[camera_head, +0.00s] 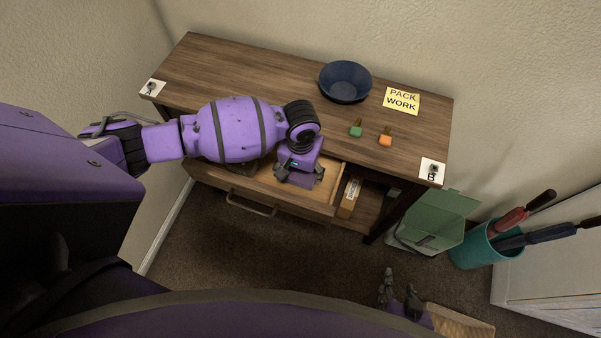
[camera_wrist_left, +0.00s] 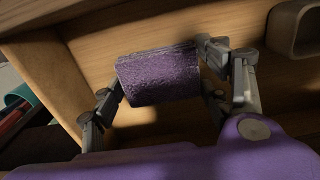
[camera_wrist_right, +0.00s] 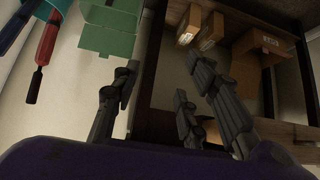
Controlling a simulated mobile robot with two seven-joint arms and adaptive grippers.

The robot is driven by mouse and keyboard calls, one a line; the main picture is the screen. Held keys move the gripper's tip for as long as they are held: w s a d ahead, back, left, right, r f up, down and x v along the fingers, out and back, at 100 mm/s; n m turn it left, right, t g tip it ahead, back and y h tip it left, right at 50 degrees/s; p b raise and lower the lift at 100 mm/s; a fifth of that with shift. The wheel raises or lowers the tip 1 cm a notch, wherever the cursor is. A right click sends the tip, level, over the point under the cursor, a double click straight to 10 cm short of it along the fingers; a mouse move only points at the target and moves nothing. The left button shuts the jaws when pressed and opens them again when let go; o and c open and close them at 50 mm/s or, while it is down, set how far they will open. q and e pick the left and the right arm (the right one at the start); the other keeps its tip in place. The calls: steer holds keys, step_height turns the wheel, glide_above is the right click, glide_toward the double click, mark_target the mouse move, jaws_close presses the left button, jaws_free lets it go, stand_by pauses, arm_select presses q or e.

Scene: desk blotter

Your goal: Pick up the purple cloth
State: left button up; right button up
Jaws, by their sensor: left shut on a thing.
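The purple cloth (camera_wrist_left: 158,75) is a small, fuzzy, folded or rolled piece in the left wrist view. It sits between the fingers of my left gripper (camera_wrist_left: 165,88), which is shut on it. Pale wood lies behind it. In the head view my left gripper (camera_head: 301,176) points down at the open drawer (camera_head: 263,184), and the cloth cannot be made out there. My right gripper (camera_head: 400,287) is low over the floor in front of the desk. In the right wrist view its fingers (camera_wrist_right: 160,85) are apart with nothing between them.
The desk top (camera_head: 235,72) bears a dark blue bowl (camera_head: 345,82), a yellow note (camera_head: 401,101) and small green (camera_head: 356,131) and orange (camera_head: 385,140) items. A cardboard box (camera_head: 349,197) is beside the drawer. A green box (camera_head: 432,222) and teal bin (camera_head: 484,248) stand right.

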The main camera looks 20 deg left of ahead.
mark_target(301, 173)
arm_select(q)
steer(key=shift+r, duration=0.45)
step_height(301, 173, up, 2)
steer(key=shift+w+r, duration=0.1)
steer(key=shift+r, duration=0.05)
steer(key=s+d+r+p, duration=0.2)
steer(key=s+d+r, duration=0.5)
steer(key=s, duration=0.5)
step_height(301, 173, up, 3)
steer(key=shift+s+f, duration=0.1)
steer(key=shift+s, duration=0.1)
arm_select(e)
steer(key=shift+w+a+r, duration=0.2)
steer(key=shift+w+r, duration=0.15)
steer(key=shift+r, duration=0.3)
steer(key=shift+w+a+r, duration=0.15)
steer(key=shift+w+r, duration=0.2)
steer(key=shift+r, duration=0.25)
arm_select(q)
steer(key=shift+a, duration=0.1)
